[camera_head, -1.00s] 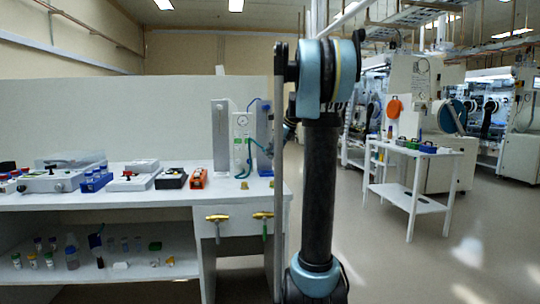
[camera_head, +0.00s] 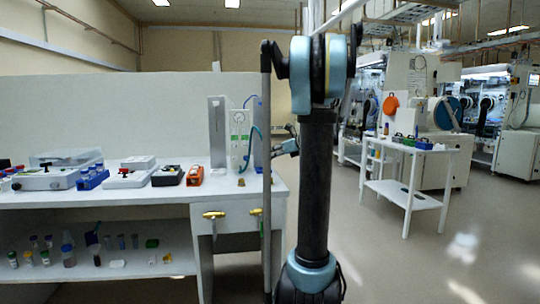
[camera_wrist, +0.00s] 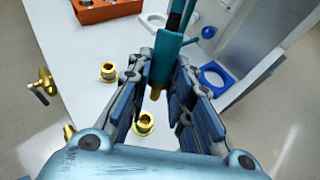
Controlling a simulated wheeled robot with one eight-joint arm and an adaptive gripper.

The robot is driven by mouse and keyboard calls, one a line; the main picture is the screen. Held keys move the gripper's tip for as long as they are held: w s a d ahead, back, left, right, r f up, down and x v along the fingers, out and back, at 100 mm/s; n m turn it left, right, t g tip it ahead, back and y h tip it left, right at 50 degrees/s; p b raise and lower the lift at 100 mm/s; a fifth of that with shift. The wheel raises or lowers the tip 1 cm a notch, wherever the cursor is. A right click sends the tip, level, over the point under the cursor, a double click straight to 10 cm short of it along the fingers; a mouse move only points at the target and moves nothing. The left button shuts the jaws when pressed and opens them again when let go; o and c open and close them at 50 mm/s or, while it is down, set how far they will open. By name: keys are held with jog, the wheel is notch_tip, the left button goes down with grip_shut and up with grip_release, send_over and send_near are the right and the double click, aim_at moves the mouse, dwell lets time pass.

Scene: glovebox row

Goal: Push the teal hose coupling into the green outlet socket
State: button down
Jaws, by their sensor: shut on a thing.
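My gripper (camera_wrist: 162,72) is shut on the teal hose coupling (camera_wrist: 165,53), a teal cylinder with a brass tip pointing down in the wrist view. A teal hose leaves its side. In the head view my gripper (camera_head: 283,146) is right of the white gauge panel, over the bench's right end. The teal hose (camera_head: 250,146) runs between the panel and my gripper. The panel carries a small green patch (camera_head: 237,138); I cannot tell whether it is the green outlet socket. No clearly green socket shows in the wrist view.
Two brass fittings (camera_wrist: 108,73) stand on the white bench below the coupling; one (camera_wrist: 144,124) is between my fingers in the picture. An orange block (camera_head: 194,176) and several instruments fill the bench leftward. A white cart (camera_head: 415,150) stands apart at right.

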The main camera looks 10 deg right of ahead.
jog(key=shift+s+d+f+t+y, duration=0.1)
jog(key=shift+f+t+y, duration=0.6)
jog(key=shift+f, duration=0.55)
jog(key=shift+s+d+f+t+y, duration=0.1)
jog(key=shift+f+t+y, duration=0.55)
jog(key=shift+f, duration=0.6)
jog(key=shift+s+d+f+t+y, duration=0.1)
jog(key=shift+f+t+y, duration=0.35)
jog(key=shift+f+y, duration=0.6)
jog(key=shift+f, duration=1.15)
jog(key=c, duration=1.4)
grip_release()
jog(key=shift+o, duration=0.2)
jog(key=shift+s, duration=0.1)
jog(key=v, duration=1.2)
jog(key=shift+r, duration=0.2)
jog(key=shift+a, duration=0.1)
